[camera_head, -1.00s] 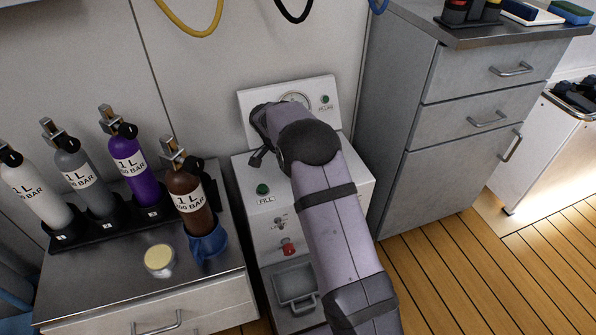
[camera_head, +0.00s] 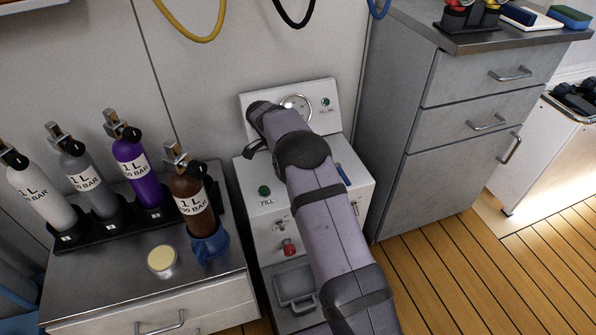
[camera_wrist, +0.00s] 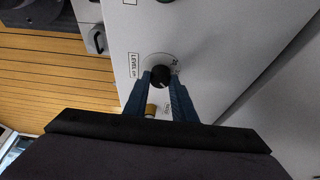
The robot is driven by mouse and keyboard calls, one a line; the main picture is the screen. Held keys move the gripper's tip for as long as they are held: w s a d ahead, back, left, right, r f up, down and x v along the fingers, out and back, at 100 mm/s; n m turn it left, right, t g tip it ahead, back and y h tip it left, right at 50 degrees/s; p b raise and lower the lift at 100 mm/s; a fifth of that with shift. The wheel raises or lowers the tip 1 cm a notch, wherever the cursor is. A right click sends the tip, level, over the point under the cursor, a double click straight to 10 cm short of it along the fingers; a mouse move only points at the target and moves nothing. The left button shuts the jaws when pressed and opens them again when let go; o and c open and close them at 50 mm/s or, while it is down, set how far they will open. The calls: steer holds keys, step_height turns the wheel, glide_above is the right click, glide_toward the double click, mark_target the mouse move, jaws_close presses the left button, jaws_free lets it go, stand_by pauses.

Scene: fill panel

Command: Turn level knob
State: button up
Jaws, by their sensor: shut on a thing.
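The level knob (camera_wrist: 161,74) is a black round knob on a pale dial, beside a "LEVEL" label on the white panel, in the wrist view. My gripper (camera_wrist: 160,80) is shut on it, with one blue finger on each side of the knob. In the head view, the fill panel (camera_head: 253,172) stands in the middle, and my arm covers much of its top. The knob and the grip are hidden there.
A green button (camera_head: 264,190) marked "FILL" and a red knob (camera_head: 289,248) are on the panel. A gauge (camera_head: 296,107) stands behind. Several bottles, including a purple one (camera_head: 130,162), stand on the left cabinet. A grey drawer cabinet (camera_head: 455,120) borders the right.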

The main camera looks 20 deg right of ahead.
steer(key=o, duration=1.1)
steer(key=shift+c, duration=0.2)
steer(key=p+v, duration=0.2)
steer(key=v, duration=0.5)
steer(key=shift+a+r, duration=0.1)
steer(key=s+a+r+n+y, duration=0.1)
steer(key=s+a+n+y, duration=0.15)
steer(key=s+n, duration=1.05)
steer(key=s+a+r+n+y, duration=0.1)
steer(key=s+a+n+y, duration=0.3)
steer(key=s, duration=1.6)
step_height(320, 180, up, 37)
steer(key=n+h+p, duration=0.1)
steer(key=h+p, duration=0.1)
steer(key=p, duration=3.5)
steer(key=shift+s+d+p, duration=0.25)
steer(key=shift+d+p, duration=0.05)
steer(key=shift+p, duration=0.05)
